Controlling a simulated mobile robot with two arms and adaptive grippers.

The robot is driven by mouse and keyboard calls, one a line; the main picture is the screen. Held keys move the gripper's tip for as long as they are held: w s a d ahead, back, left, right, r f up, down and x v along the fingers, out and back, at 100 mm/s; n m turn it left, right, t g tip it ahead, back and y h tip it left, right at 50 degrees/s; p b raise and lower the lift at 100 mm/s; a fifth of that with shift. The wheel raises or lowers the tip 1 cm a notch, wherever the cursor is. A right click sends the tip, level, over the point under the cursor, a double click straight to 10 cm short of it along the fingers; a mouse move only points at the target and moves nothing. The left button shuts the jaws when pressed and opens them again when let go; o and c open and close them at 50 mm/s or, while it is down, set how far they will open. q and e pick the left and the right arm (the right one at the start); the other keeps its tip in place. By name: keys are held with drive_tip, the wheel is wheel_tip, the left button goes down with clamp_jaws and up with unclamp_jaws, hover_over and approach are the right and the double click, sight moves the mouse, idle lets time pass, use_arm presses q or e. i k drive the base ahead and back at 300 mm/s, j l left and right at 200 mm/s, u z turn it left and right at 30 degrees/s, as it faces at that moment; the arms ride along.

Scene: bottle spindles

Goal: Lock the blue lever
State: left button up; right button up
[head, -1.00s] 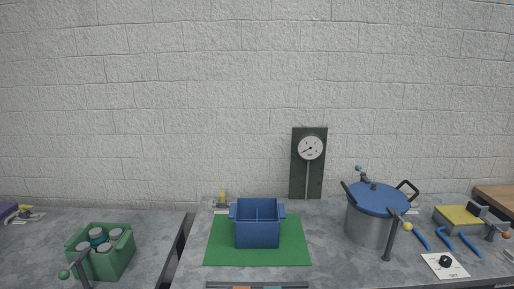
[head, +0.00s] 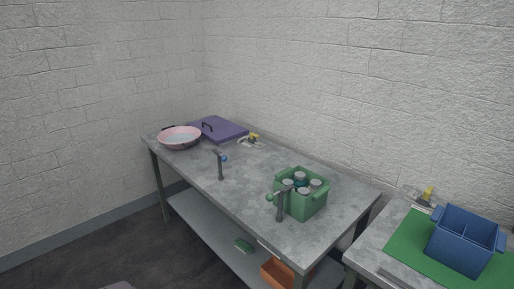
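A lever with a blue ball knob (head: 224,158) sits on top of a dark upright post (head: 220,171) near the front edge of the left grey table, in front of the purple lid. Its short arm is small in the view, and I cannot tell whether it is locked. Neither of my grippers is in view.
A green-knobbed lever post (head: 280,206) stands beside a green crate (head: 307,208) of bottles. A pink pan (head: 180,138), a purple lid (head: 219,129) and a yellow-handled clamp (head: 250,140) are farther back. A blue divided box (head: 463,240) sits on a green mat (head: 405,240) at right.

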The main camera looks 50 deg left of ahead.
sight(224, 158)
drive_tip(key=u, duration=1.8)
drive_tip(key=i+j+u, duration=0.15)
drive_tip(key=i+j, duration=0.15)
drive_tip(key=i, duration=0.15)
drive_tip(key=i+j+u, duration=0.15)
drive_tip(key=i, duration=0.3)
drive_tip(key=i+j+u, duration=0.15)
drive_tip(key=i, duration=0.3)
drive_tip(key=j, duration=0.1)
